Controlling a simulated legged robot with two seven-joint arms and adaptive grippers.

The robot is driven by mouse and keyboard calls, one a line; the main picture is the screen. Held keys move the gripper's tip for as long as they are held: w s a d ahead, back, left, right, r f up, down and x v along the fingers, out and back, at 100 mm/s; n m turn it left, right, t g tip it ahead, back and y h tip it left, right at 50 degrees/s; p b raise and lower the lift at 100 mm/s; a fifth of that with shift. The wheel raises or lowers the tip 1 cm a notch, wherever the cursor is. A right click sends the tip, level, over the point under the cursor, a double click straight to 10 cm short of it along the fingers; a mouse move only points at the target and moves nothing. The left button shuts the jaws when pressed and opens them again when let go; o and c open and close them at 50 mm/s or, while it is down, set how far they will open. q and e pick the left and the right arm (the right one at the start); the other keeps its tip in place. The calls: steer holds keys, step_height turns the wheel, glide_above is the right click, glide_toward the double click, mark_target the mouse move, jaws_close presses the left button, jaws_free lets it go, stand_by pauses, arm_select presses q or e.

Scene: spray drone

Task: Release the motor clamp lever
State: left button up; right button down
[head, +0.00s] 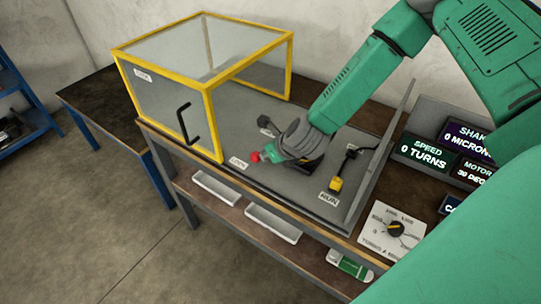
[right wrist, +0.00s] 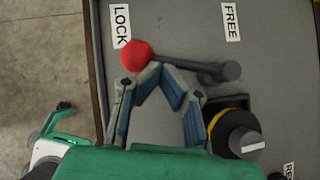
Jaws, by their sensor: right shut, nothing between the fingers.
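The clamp lever has a red ball knob (right wrist: 137,55) and a grey bar (right wrist: 195,72) running right to a round pivot (right wrist: 229,70). The knob sits beside the LOCK label (right wrist: 121,24); the FREE label (right wrist: 231,22) is farther right. In the head view the red knob (head: 255,157) shows at the tip of my right gripper (head: 268,157). In the right wrist view the right gripper's (right wrist: 159,69) fingertips meet just beside the knob and bar, with nothing between them. Whether they touch the lever cannot be told.
A yellow-framed clear guard box (head: 205,85) stands left on the bench. A black round part with a yellow ring (right wrist: 238,132) lies close right of the gripper. A yellow-ended black lever (head: 336,185), dial panel (head: 393,229) and display screens (head: 424,154) are to the right.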

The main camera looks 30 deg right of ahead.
steer(key=shift+w+a+f+m+h+b, duration=0.1)
steer(key=shift+w+a+m+h+b, duration=0.4)
steer(key=shift+m, duration=0.2)
steer(key=w+m+h+b, duration=0.1)
steer(key=m, duration=0.1)
steer(key=w+m+h+b, duration=0.1)
steer(key=shift+w+d+m, duration=0.15)
steer(key=shift+w+m, duration=0.1)
steer(key=shift+m, duration=0.15)
steer(key=w+m+g+h+b, duration=0.1)
steer(key=m+h, duration=0.1)
steer(key=shift+w+m+b, duration=0.3)
steer(key=shift+w+b, duration=0.1)
steer(key=shift+w+d+m+g+h+b, duration=0.2)
steer(key=shift+w+m+g+h+b, duration=0.25)
steer(key=shift+m, duration=0.45)
steer(key=m, duration=0.1)
steer(key=w+d+m+g+h, duration=0.1)
steer(key=w+m+g+b, duration=0.1)
steer(key=shift+w+d+m+h, duration=0.15)
steer(key=shift+d+m+h, duration=0.1)
steer(key=shift+m+h, duration=0.15)
steer(key=shift+w+d, duration=0.1)
steer(key=shift+w+d+r, duration=0.2)
steer(key=shift+d, duration=0.05)
steer(key=shift+w, duration=0.1)
